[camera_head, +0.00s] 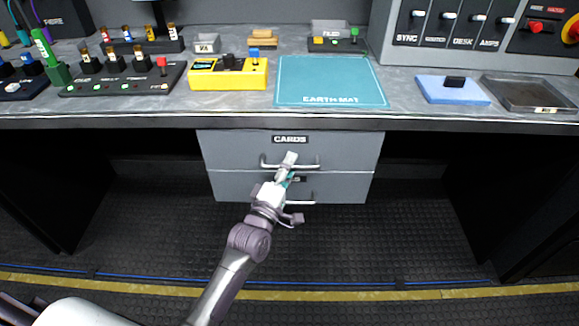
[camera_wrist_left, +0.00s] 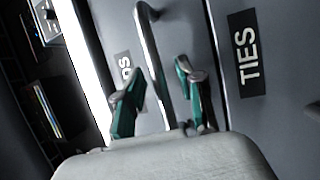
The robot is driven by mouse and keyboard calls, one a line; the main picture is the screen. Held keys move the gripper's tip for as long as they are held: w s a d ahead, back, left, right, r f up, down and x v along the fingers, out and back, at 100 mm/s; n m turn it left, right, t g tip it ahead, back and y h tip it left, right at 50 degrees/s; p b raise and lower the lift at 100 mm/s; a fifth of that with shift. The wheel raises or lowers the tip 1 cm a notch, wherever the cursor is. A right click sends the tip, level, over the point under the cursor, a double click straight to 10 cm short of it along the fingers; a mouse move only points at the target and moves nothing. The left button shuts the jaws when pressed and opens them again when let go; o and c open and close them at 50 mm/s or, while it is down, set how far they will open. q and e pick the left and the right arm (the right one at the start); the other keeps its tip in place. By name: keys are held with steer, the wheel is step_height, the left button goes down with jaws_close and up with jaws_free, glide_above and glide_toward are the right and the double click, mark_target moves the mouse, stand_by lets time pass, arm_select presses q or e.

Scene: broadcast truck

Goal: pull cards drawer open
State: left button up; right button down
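The cards drawer (camera_head: 235,150) is the upper grey drawer under the desk. Its front looks flush with the lower drawer, so it appears shut. Its handle (camera_head: 308,166) is a horizontal bar below the CARDS label (camera_head: 290,139). My left gripper (camera_head: 288,170) is at the middle of this handle and covers part of it. In the left wrist view the handle (camera_wrist_left: 152,55) runs between the two teal-padded fingers of my left gripper (camera_wrist_left: 160,95). The fingers stand apart with gaps beside the bar; contact cannot be told. My right gripper is not in view.
The lower drawer (camera_head: 225,187) has its own handle (camera_head: 300,201) and a TIES label (camera_wrist_left: 246,52). The desk (camera_head: 420,120) above holds a teal earth mat (camera_head: 330,78), a yellow device (camera_head: 228,75), a blue pad (camera_head: 435,92) and a tray (camera_head: 530,93). Floor before the drawers is clear.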

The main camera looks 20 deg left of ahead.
arm_select(q)
steer(key=shift+w, duration=0.1)
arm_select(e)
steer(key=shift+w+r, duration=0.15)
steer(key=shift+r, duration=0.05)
arm_select(q)
jaws_close()
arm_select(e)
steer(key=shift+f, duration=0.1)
